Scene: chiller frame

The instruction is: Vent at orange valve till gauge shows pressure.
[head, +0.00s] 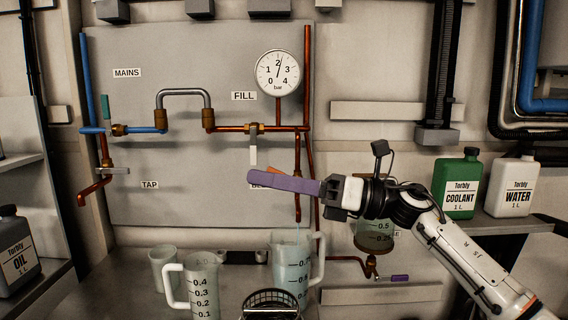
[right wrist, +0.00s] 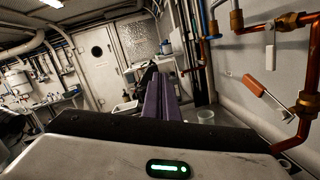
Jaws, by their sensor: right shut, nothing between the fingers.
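The round gauge (head: 277,73) hangs on the panel, marked 0 to 4 bar; its needle points almost straight up, near 2. The orange valve (head: 275,157) is mostly hidden behind my right gripper (head: 256,177) in the head view. In the right wrist view its orange handle (right wrist: 267,95) slants down to the right on the copper pipe, to the right of my purple fingers (right wrist: 160,100). My right gripper is shut and empty, in front of the partly covered bleed label. A thin pale streak runs from the pipe end into a measuring jug (head: 291,262). My left gripper is not in view.
The fill valve's pale handle (head: 253,150) hangs down left of the gauge pipe. Another jug (head: 203,285) and a cup (head: 163,268) stand on the bench. Coolant (head: 457,185) and water (head: 510,187) bottles stand on the right shelf. An oil bottle (head: 15,255) stands at left.

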